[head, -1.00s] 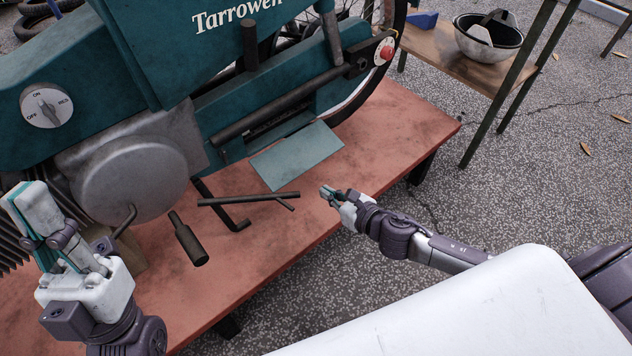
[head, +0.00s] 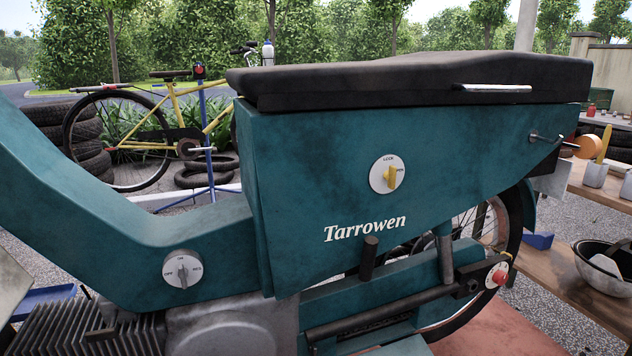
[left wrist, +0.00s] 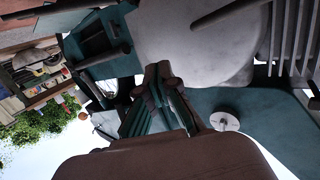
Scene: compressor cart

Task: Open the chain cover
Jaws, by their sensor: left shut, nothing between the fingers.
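The teal chain housing (head: 408,290) runs along the lower right of the machine marked Tarrowen, in front of the rear wheel. A dark bar (head: 380,312) crosses its front. Below it is a dark slot, and a flat teal panel (head: 395,343) shows partly at the bottom edge; I cannot tell whether it is attached. My left gripper (left wrist: 159,72) is shut and empty in the left wrist view, in front of the round grey engine cover (left wrist: 195,40); contact cannot be judged. Neither gripper shows in the head view.
The teal body carries an ON/OFF dial (head: 183,270), a yellow-handled knob (head: 388,175) and a red button (head: 499,277). A black seat (head: 410,82) tops it. A dark post (head: 369,258) sticks up beside the housing. A bench (head: 590,290) with a bowl stands at right.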

